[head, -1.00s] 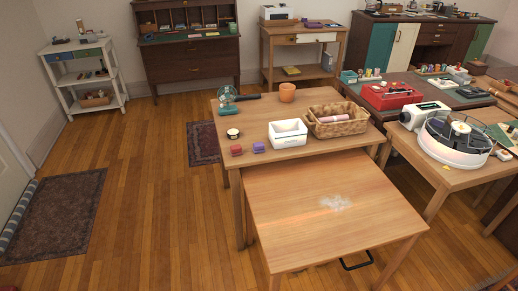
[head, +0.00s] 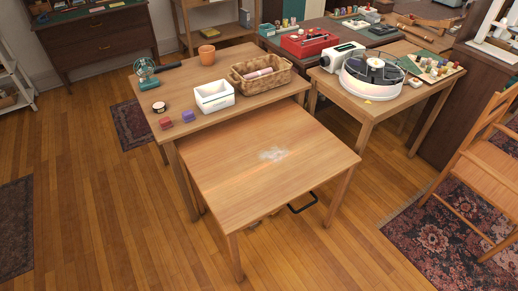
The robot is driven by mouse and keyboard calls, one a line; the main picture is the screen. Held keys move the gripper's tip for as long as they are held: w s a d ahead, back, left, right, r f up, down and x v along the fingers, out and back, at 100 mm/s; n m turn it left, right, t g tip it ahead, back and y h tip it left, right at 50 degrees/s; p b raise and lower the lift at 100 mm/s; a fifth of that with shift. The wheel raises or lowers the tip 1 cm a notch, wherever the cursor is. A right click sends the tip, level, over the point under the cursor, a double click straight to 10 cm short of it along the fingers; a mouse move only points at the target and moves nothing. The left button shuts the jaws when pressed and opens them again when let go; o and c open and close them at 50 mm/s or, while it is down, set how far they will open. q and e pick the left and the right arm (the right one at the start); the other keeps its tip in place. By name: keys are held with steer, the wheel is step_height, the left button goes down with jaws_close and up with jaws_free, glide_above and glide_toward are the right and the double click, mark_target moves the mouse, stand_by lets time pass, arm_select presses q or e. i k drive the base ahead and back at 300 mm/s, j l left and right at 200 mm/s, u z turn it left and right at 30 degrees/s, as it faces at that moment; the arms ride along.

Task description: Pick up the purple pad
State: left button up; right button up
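A small purple pad (head: 188,117) lies near the front left edge of the wooden table (head: 200,74). A small red block (head: 166,123) lies just left of it, apart from it. A white box (head: 214,96) stands to its right. Neither of my grippers shows in the head view.
A wicker basket (head: 262,75), an orange pot (head: 207,55), a small round tin (head: 159,107) and a teal fan-like item (head: 146,73) stand on the same table. A lower table (head: 260,190) with a whitish patch juts out in front. Open floor (head: 100,220) lies left; a chair (head: 485,165) stands right.

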mark_target(188, 115)
steer(key=i+j+z, duration=0.2)
steer(key=j, duration=0.3)
steer(key=i+j+z, duration=0.15)
steer(key=j, duration=0.4)
steer(key=i+j+z, duration=0.2)
steer(key=j, duration=0.35)
steer(key=i+j+z, duration=0.15)
steer(key=j, duration=0.4)
steer(key=j+z, duration=0.2)
steer(key=j, duration=0.35)
